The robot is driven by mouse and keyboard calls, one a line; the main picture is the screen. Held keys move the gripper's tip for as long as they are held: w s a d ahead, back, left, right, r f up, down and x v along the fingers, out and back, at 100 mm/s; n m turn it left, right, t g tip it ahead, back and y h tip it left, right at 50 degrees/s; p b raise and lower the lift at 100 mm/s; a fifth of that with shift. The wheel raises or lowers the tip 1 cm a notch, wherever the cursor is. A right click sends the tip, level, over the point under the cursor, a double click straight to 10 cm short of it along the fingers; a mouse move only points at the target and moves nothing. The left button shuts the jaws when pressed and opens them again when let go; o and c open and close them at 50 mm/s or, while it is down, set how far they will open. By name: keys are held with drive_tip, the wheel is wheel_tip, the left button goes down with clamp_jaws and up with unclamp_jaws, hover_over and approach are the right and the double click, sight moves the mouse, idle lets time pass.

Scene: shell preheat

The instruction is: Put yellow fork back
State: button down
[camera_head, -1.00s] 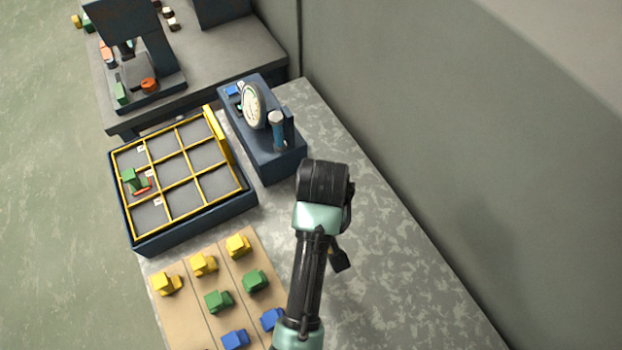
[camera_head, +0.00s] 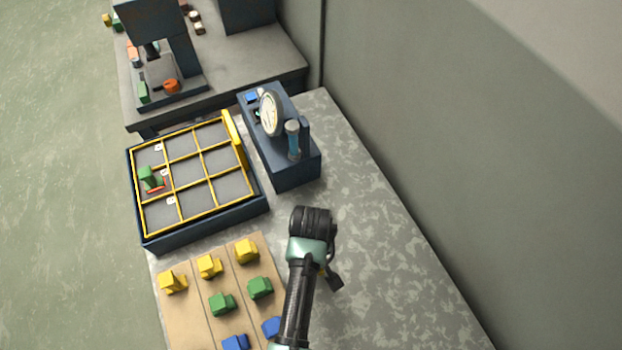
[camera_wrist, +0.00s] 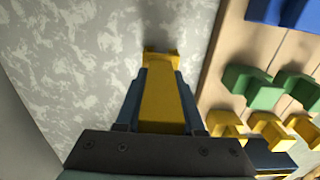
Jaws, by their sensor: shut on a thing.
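My gripper (camera_wrist: 160,88) is shut on a yellow piece, which I take to be the yellow fork (camera_wrist: 162,108). The piece lies between the two dark blue fingers in the wrist view, with its wider end showing past the fingertips. The speckled worktop (camera_wrist: 85,60) is beneath it, and the tan board with blocks is to its right. In the head view my arm hides the fork and most of the gripper, right of the board.
A tan board (camera_head: 193,320) holds yellow, green and blue blocks. Behind it stands a dark tray (camera_head: 215,238) with yellow dividers, holding a green piece (camera_head: 148,178) and a red one. A blue gauge unit (camera_head: 285,172) stands right of the tray. The right worktop (camera_head: 390,260) is clear.

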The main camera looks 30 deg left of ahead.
drive_tip(key=shift+f, duration=0.1)
drive_tip(key=c, duration=0.5)
unclamp_jaws()
